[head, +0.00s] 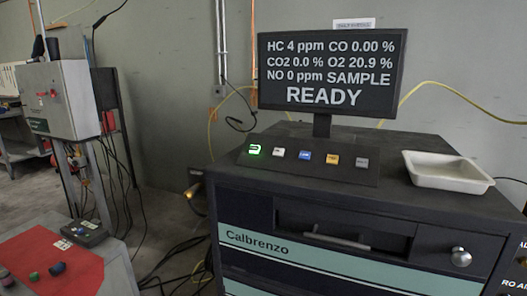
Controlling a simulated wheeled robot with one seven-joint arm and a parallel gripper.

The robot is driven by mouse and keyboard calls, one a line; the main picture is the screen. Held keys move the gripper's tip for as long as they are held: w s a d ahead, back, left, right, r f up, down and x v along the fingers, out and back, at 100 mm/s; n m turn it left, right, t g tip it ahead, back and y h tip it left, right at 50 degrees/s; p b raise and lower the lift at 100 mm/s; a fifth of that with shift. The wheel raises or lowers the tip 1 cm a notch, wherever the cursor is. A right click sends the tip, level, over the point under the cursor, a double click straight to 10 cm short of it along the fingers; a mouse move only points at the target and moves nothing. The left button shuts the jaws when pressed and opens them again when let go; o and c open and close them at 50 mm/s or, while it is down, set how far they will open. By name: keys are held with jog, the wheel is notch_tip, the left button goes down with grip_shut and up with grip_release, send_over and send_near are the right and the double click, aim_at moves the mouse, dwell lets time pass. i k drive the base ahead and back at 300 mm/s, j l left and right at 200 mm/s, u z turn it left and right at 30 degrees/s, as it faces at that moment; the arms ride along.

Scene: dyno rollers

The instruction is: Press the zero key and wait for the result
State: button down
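A row of several keys sits on the sloped dark key panel (310,174) on top of the dark cabinet. From left to right they are a lit green key (255,149), a white key (279,152), a blue key (304,155), a yellow key (333,161) and a grey key (362,163). Their labels are too small to read, so I cannot tell which is the zero key. The monitor (331,72) behind them reads HC 4 ppm, CO 0.00 %, CO2 0.0 %, O2 20.9 %, NO 0 ppm, SAMPLE, READY. My gripper is not in view.
A white tray (447,184) stands on the cabinet top (399,145), right of the keys. The cabinet front has a drawer handle (337,238) and a round lock (461,257). At left are a grey control box (60,100), a red mat (50,269) and loose floor cables.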

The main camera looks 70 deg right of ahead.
aim_at(278, 153)
jog(key=k+l, duration=0.15)
jog(key=k, duration=0.5)
jog(key=k+l, duration=0.2)
jog(key=k, duration=0.45)
